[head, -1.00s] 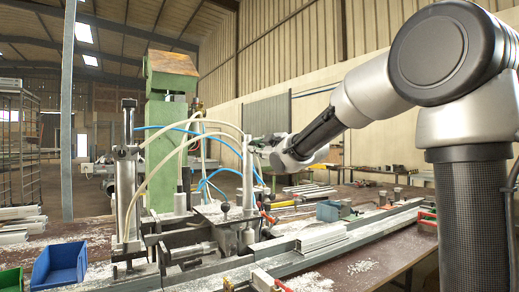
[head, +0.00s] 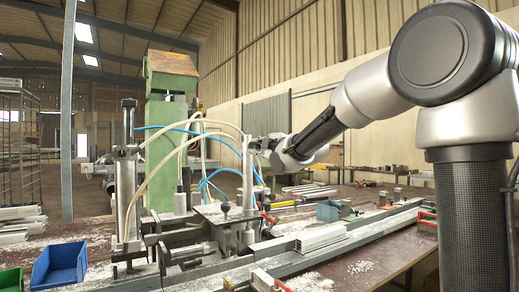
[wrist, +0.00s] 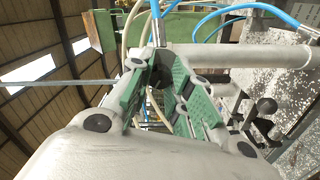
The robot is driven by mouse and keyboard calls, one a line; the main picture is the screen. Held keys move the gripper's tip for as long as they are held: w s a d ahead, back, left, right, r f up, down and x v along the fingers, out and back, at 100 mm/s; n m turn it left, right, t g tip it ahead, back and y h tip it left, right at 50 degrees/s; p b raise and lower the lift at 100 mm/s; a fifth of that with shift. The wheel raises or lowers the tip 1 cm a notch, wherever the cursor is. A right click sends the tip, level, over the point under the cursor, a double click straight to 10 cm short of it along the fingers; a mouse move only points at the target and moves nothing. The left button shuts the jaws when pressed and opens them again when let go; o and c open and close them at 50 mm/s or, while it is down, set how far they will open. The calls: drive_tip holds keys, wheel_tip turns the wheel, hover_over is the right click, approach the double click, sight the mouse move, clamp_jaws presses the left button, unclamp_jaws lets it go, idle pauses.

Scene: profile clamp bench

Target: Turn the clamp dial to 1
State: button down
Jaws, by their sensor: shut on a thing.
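My gripper (head: 262,143) is at the top of an upright grey clamp cylinder (head: 248,175), reaching in from the right. In the wrist view its two green-padded fingers (wrist: 166,82) close around a small dark round part, which I take to be the clamp dial (wrist: 161,74). The fingers hide most of the dial, and I cannot read a number or mark on it. The grey cylinder also shows in the wrist view (wrist: 255,55), running off to the right from the fingertips.
Blue hoses (wrist: 240,12) and pale hoses (head: 165,185) loop close to the fingers. A green machine column (head: 171,140) stands behind the clamps. Black-knobbed levers (head: 225,209) stick up below my gripper. A blue bin (head: 60,264) sits at the front left.

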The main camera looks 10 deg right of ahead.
drive_tip(key=shift+f, duration=0.1)
drive_tip(key=c, duration=1.3)
unclamp_jaws()
drive_tip(key=v, duration=1.2)
